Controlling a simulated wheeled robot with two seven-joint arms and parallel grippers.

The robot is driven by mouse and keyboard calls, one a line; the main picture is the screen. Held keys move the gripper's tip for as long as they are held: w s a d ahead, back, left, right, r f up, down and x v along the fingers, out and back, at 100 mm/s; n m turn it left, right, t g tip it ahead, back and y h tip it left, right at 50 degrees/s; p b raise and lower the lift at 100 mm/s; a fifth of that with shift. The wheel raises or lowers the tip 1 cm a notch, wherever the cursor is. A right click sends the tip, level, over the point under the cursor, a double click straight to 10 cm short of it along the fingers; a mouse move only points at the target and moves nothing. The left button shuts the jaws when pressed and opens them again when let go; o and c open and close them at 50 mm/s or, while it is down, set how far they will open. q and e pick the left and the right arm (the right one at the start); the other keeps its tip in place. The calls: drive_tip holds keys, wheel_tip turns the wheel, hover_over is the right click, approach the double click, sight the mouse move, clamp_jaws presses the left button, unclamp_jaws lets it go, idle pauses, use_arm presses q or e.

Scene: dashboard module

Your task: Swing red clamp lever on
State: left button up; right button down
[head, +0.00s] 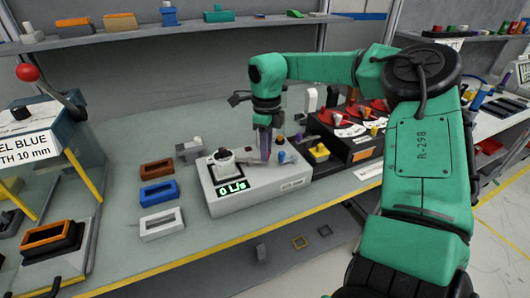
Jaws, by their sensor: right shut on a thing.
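A light grey dashboard module (255,190) sits on the bench in the middle, with a lit display (231,187) reading "0 L/s". A white round fitting (224,160) stands on its left part, and small orange and blue knobs stand on its right. My right gripper (264,155) points down over the module's top, shut on a small lever-like part there. The fingers cover most of that part, and I cannot make out its colour. I cannot pick out a red lever on this module. My left gripper is not in view.
A lever with a red ball knob (27,72) rises from the machine at the left. Brown, blue and white trays (161,222) lie left of the module. A black box with red discs (345,145) stands close on its right. A yellow stripe marks the bench front.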

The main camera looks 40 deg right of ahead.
drive_tip(key=n, duration=0.1)
drive_tip(key=w+n, duration=0.1)
drive_tip(key=n, duration=0.1)
drive_tip(key=w+d+n, duration=0.1)
drive_tip(key=n, duration=0.1)
drive_tip(key=shift+d, duration=0.1)
drive_tip(key=shift+r+n, duration=0.1)
drive_tip(key=shift+n, duration=0.2)
drive_tip(key=c, duration=0.7)
unclamp_jaws()
drive_tip(key=shift+c, duration=0.2)
wheel_tip(320, 180, up, 14)
drive_tip(key=shift+r, duration=0.25)
